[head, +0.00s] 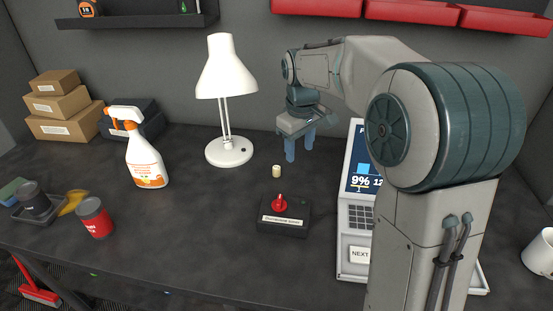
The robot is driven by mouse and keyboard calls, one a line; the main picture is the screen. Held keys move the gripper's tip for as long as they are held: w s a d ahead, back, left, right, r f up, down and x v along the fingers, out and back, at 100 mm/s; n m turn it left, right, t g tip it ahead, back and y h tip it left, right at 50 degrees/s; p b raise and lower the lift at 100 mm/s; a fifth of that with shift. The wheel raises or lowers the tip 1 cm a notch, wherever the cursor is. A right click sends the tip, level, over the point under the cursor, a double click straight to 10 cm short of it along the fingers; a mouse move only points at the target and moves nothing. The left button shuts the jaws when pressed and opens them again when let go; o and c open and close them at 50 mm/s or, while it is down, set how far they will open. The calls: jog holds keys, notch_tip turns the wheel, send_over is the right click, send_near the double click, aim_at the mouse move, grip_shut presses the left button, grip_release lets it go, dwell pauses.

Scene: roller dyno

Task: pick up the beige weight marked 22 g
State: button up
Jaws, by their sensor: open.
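A small beige cylindrical weight (276,171) stands upright on the dark bench, near the middle of the head view. Its marking is too small to read. My gripper (299,150) is above the bench, just right of the weight and a little farther up in the picture. Its blue fingers point down, apart and empty. They do not touch the weight.
A black box with a red knob (291,221) sits in front of the weight. A white lamp (229,152) and a spray bottle (146,162) stand to the left. A display panel with keypad (356,228) is at right, partly behind my arm.

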jog(key=w+a+f+n+g+p, duration=0.15)
jog(key=w+a+n, duration=0.3)
jog(key=w, duration=0.55)
jog(key=p, duration=0.2)
send_over(277, 168)
jog(key=shift+m+t, duration=0.25)
jog(key=shift+m, duration=0.1)
notch_tip(277, 168, down, 9)
jog(key=shift+d+f, duration=0.1)
jog(key=shift+w+f+p, duration=0.1)
jog(key=shift+f+p, duration=0.85)
jog(key=shift+f, duration=1.8)
jog(key=c, duration=1.1)
